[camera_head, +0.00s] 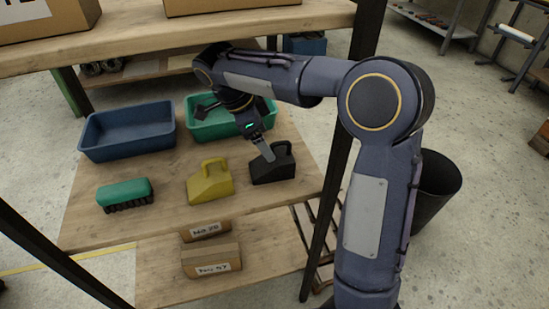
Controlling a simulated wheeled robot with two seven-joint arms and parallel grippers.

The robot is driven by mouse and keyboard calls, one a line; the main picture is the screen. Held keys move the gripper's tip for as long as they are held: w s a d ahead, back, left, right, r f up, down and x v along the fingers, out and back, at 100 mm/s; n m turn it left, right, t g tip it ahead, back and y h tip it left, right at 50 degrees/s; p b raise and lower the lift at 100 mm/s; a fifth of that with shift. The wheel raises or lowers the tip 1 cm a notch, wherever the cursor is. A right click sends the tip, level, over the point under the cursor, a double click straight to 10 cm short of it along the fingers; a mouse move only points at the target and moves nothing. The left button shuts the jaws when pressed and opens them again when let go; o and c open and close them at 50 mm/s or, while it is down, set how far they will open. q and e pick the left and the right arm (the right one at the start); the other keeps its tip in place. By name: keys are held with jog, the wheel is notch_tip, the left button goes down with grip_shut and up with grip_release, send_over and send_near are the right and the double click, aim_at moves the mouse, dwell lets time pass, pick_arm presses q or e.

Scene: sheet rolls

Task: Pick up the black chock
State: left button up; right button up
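The black chock (276,170) stands upright on the wooden shelf, right of the yellow chock (209,186). It has a wedge-like body with a handle on top. My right gripper (267,155) reaches down from above, with a grey finger at the black chock's handle. Only one finger shows clearly, and I cannot tell whether it touches the handle or is closed on it. The chock appears to rest on the shelf. My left gripper is not in view.
A blue bin (127,138) and a green bin (203,133) stand behind the chocks. A green brush (125,192) lies at the left. Cardboard boxes (211,262) sit on the lower shelf. A dark post (330,215) stands close right, and an upper shelf (150,46) hangs above.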

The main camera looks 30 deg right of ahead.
jog(key=x, duration=0.6)
jog(key=shift+s+a+f+b, duration=0.1)
jog(key=shift+s+f+b, duration=0.2)
jog(key=shift+f+b, duration=0.05)
jog(key=c, duration=1.3)
jog(key=shift+r, duration=0.1)
